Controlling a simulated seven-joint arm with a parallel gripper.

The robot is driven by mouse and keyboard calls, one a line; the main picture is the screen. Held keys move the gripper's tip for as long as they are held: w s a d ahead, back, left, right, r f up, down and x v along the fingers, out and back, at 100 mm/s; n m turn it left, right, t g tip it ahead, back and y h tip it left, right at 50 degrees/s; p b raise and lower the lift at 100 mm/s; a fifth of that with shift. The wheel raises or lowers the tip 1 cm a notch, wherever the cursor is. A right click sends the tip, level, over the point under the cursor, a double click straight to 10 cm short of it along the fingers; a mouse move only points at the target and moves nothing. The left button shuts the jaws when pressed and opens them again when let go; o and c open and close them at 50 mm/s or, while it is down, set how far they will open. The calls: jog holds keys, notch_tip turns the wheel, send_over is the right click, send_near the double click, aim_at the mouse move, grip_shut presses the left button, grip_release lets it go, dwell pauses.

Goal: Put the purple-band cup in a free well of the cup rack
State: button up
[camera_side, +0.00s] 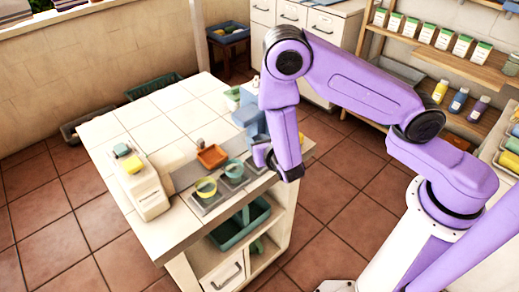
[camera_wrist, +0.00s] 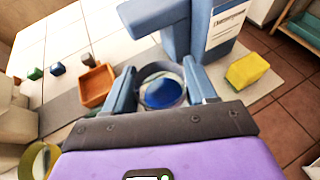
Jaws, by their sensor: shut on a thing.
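My gripper (camera_wrist: 160,84) is shut on a cup (camera_wrist: 160,74) with a greyish-purple rim and blue showing inside; I take it as the purple-band cup. In the side view my gripper (camera_side: 264,158) is at the table's front right, beside the blue dispenser, and hides most of the held cup. The cup rack (camera_side: 214,203) is a grey strip along the front edge. A yellow-band cup (camera_side: 206,186) and a teal cup (camera_side: 234,168) stand in it to the left of my gripper. I cannot tell whether the held cup touches the rack.
An orange tray (camera_side: 212,156) lies behind the rack. A blue dispenser (camera_wrist: 178,22) stands close beyond my fingers. A yellow sponge (camera_wrist: 248,70) lies to the right in the wrist view. A white box (camera_side: 146,190) stands at the left. The tiled tabletop (camera_side: 165,115) is largely clear.

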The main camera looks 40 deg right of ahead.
jog(key=shift+w+f, duration=0.2)
jog(key=shift+f, duration=0.05)
jog(key=shift+w+a+f, duration=0.1)
jog(key=shift+f, duration=1.55)
jog(key=shift+f, duration=0.1)
jog(key=o, duration=1.1)
jog(key=shift+c, duration=0.2)
